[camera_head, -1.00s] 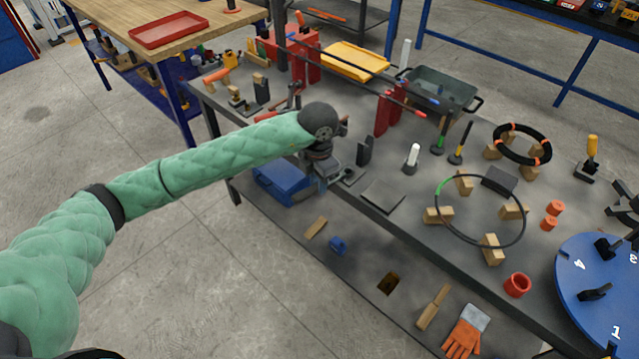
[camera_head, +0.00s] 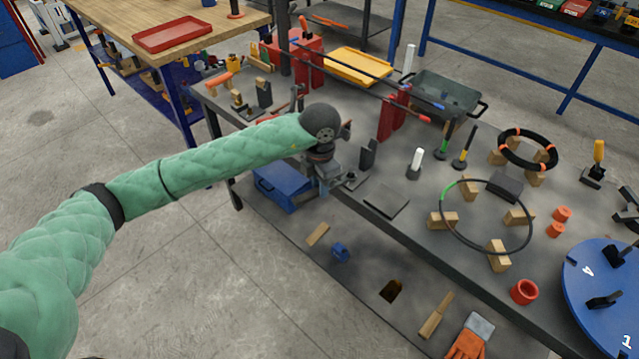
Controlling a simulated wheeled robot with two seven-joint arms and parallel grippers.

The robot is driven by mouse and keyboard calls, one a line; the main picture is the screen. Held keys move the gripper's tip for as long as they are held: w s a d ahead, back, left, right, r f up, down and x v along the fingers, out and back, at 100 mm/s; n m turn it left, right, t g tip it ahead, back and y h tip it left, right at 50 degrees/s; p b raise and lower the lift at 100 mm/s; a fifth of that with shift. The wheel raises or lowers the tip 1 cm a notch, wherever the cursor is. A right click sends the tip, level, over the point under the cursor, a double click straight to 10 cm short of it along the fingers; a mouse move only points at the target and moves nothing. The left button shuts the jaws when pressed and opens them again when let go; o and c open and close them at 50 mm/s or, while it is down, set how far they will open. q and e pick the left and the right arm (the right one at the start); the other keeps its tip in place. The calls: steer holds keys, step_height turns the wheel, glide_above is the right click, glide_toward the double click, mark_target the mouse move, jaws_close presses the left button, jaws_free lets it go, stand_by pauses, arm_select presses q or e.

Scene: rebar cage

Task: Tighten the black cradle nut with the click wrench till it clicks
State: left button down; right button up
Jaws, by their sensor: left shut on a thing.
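My left arm in green padding reaches in from the left, and its gripper (camera_head: 330,180) is over the near edge of the grey workbench (camera_head: 330,222). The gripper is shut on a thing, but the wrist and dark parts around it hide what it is. I cannot make out the click wrench or the black cradle nut for certain. A small dark upright block (camera_head: 369,154) stands just right of the gripper. My right gripper is out of view.
Red stands (camera_head: 391,118) carry long dark bars behind the gripper. A flat dark plate (camera_head: 386,201), a black ring on wooden blocks (camera_head: 487,252) and a blue numbered disc (camera_head: 590,285) lie to the right. A blue box (camera_head: 280,188) sits on the lower shelf.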

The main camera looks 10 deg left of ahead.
arm_select(q)
steer(key=shift+r, duration=0.2)
steer(key=shift+r+p, duration=0.7)
steer(key=shift+r, duration=1.75)
